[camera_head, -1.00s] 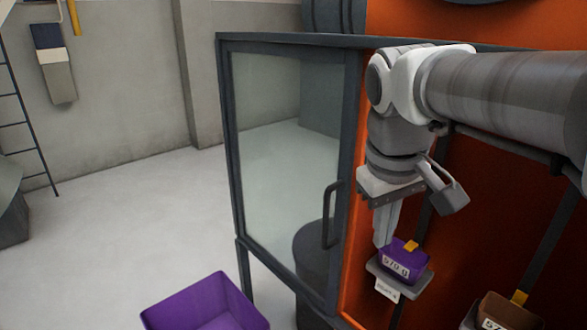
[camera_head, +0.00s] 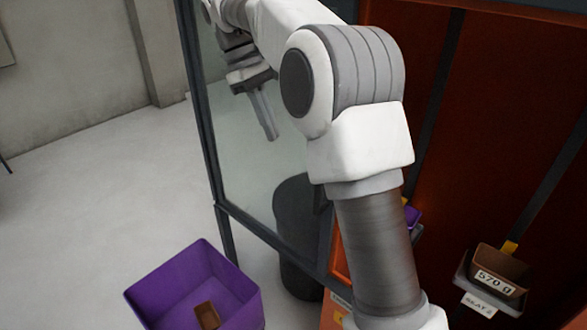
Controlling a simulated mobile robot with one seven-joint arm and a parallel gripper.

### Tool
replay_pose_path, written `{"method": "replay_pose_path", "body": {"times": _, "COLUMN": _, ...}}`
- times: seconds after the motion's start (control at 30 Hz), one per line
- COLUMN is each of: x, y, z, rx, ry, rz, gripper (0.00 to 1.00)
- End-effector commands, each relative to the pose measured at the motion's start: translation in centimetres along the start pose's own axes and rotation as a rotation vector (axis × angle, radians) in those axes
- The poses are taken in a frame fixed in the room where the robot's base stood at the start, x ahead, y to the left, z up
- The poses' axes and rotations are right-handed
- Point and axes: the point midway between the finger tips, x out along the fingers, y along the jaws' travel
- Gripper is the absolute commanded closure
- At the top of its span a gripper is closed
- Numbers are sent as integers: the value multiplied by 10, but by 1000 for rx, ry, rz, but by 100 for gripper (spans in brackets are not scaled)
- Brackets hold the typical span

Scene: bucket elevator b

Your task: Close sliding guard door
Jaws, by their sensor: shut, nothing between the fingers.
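The sliding guard door is a clear panel in a dark grey frame (camera_head: 201,110), standing to the left of the orange elevator housing (camera_head: 440,130). It is slid open, leaving the housing's inside exposed on the right. My gripper (camera_head: 270,135) is shut and empty, pointing down in front of the clear panel, left of the door's right-hand upright. I cannot tell how far it is from the panel. My arm hides the door's handle and most of that upright.
A purple bin (camera_head: 140,300) with a small brown bucket (camera_head: 207,315) inside stands on the floor at lower left. A purple bucket (camera_head: 412,216) shows partly behind my arm. A dark cylinder (camera_head: 300,235) stands behind the door.

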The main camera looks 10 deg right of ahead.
Motion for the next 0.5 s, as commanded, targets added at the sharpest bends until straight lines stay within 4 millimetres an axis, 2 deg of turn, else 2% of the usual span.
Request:
{"method": "replay_pose_path", "body": {"times": 0.17, "x": 13, "y": 0, "z": 0, "rx": 0, "ry": -2, "rz": -1, "gripper": 100}}
{"method": "replay_pose_path", "body": {"times": 0.5, "x": 65, "y": 0, "z": 1, "rx": 1, "ry": -2, "rz": -1, "gripper": 100}}
